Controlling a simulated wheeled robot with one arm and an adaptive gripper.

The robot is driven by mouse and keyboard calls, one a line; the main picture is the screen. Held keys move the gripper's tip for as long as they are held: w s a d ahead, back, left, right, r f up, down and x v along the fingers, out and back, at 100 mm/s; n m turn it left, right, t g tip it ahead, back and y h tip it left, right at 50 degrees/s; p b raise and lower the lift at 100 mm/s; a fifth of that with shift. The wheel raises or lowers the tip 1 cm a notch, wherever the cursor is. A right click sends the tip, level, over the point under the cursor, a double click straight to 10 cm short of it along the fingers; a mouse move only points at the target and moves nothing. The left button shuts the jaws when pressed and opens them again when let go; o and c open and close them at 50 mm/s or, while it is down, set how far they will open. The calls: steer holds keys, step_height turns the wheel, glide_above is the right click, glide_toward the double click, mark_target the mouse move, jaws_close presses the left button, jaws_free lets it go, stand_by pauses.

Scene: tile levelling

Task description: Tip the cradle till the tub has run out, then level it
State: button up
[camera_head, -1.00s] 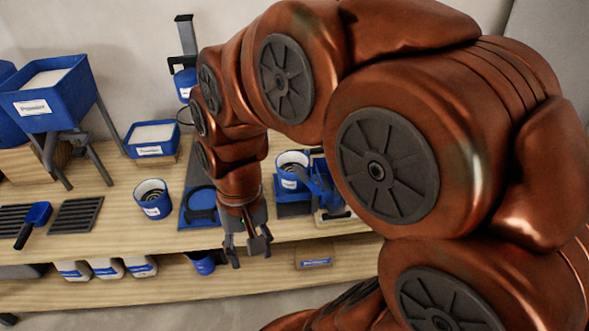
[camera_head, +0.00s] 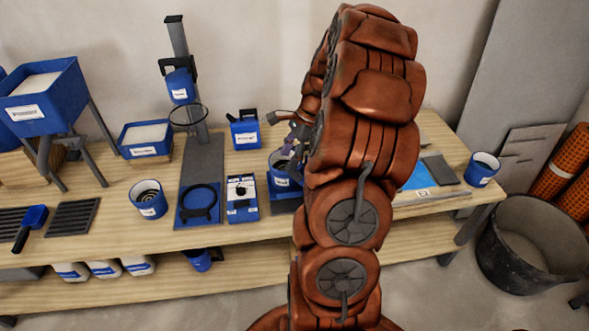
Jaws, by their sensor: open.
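A blue tub with a white label (camera_head: 279,180) stands right of the table's middle, on a blue base. My arm hides its right side and whatever holds it there, so I cannot make out the cradle clearly. My gripper (camera_head: 289,147) is just above and behind this tub, largely hidden by my arm. Its jaws are open. I cannot tell whether it touches anything. The tub looks upright, and its contents are not visible.
A tall stand (camera_head: 194,160) holds a blue container (camera_head: 180,86) above a ring. A blue hopper (camera_head: 42,98) on legs stands left. Another blue tub (camera_head: 148,199) stands in front. A black bucket (camera_head: 531,245) is on the floor at right.

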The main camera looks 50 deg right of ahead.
steer(key=m, duration=0.2)
glide_toward(295, 179)
steer(key=shift+w+p+x, duration=0.2)
steer(key=shift+p+x, duration=0.25)
steer(key=shift+x, duration=0.9)
steer(key=shift+w+p+x, duration=0.2)
steer(key=shift+p+x, duration=0.2)
steer(key=shift+x, duration=0.95)
steer(key=shift+w+p+x, duration=0.2)
steer(key=shift+p+x, duration=0.25)
steer(key=shift+x, duration=0.9)
steer(key=shift+r, duration=0.15)
steer(key=shift+c, duration=0.4)
steer(key=shift+t, duration=0.3)
jaws_close()
steer(key=shift+d, duration=0.1)
